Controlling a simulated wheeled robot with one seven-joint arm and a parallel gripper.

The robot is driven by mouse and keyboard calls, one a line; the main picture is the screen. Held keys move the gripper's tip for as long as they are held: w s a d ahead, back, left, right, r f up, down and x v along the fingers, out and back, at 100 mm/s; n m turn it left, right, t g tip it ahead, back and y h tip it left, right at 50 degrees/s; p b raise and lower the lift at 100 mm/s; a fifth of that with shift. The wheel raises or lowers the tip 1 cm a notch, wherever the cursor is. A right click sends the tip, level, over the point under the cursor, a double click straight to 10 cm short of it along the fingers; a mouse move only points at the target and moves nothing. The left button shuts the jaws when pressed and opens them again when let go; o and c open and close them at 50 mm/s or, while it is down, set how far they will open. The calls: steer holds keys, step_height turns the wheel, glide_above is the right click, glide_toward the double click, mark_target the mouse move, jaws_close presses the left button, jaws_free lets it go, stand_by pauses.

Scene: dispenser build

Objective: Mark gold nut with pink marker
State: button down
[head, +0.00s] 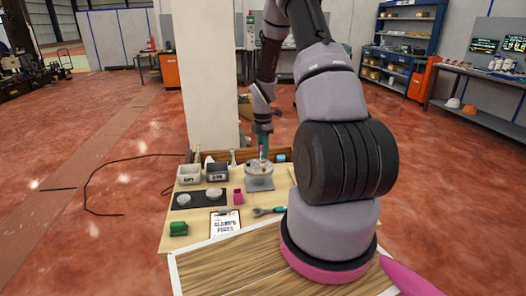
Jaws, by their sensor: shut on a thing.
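My gripper (262,143) hangs over the far part of the workbench, fingers pointing down. It is shut on a slim pink-and-white marker (262,153), held roughly upright. The marker's lower end is over or at a grey round dispenser (259,182) on the bench; I cannot tell whether it touches anything there. Small shapes show on top of the dispenser, but they are too small to tell apart. I cannot make out a gold nut.
Two small bins (188,175) stand at the back left. A dark mat (182,201) holds pale discs. A pink block (238,197), green block (178,229), clipboard (225,223) and wrench (268,211) lie nearer. A white pillar (205,90) rises behind the bench.

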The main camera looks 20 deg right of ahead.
steer(key=shift+s+a, duration=0.35)
steer(key=shift+a, duration=0.2)
steer(key=shift+f, duration=0.8)
stand_by(0.9)
steer(key=shift+r, duration=0.15)
steer(key=shift+r, duration=2.85)
